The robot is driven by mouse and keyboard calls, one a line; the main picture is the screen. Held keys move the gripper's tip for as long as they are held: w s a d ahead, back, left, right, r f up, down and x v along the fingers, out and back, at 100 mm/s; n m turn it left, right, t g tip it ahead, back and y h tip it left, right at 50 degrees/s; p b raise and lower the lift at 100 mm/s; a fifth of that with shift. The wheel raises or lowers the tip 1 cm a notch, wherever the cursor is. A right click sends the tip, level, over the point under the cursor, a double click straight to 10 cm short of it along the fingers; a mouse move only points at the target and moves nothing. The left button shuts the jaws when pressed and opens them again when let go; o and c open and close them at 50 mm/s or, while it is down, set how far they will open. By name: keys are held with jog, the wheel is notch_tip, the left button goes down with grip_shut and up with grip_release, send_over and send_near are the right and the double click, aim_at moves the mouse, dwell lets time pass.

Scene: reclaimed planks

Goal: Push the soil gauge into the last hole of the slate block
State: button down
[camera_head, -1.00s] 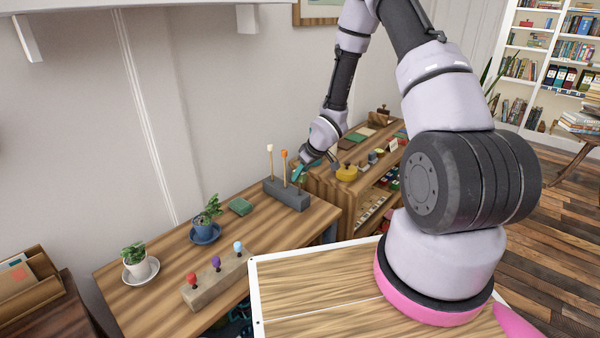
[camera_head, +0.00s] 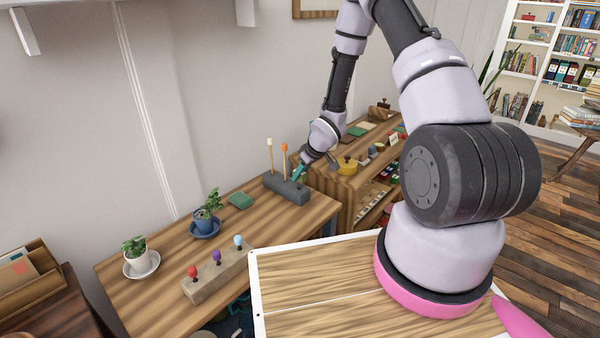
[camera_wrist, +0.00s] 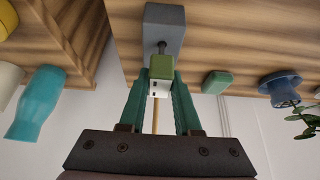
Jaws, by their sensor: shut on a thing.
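The slate block (camera_head: 292,193) is a long dark grey bar at the far right corner of the wooden table. Two thin sticks stand in it, one white-tipped (camera_head: 269,142) and one orange-tipped (camera_head: 284,147). My gripper (camera_head: 297,175) is over the block's right end, its teal fingers (camera_wrist: 161,88) shut on the soil gauge (camera_wrist: 161,67).
A green box (camera_head: 240,200), a blue-potted plant (camera_head: 205,226), a white-potted plant (camera_head: 139,262) and a wooden block with coloured knobs (camera_head: 216,278) stand on the table. A shelf (camera_head: 347,196) with a yellow pot (camera_head: 347,165) stands close right of my gripper.

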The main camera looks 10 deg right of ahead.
jog(key=shift+f, duration=0.3)
jog(key=c, duration=0.5)
grip_release()
jog(key=v, duration=1)
jog(key=shift+s+d+r, duration=0.2)
jog(key=shift+s+r, duration=0.05)
jog(key=shift+r, duration=0.05)
jog(key=shift+r, duration=4.5)
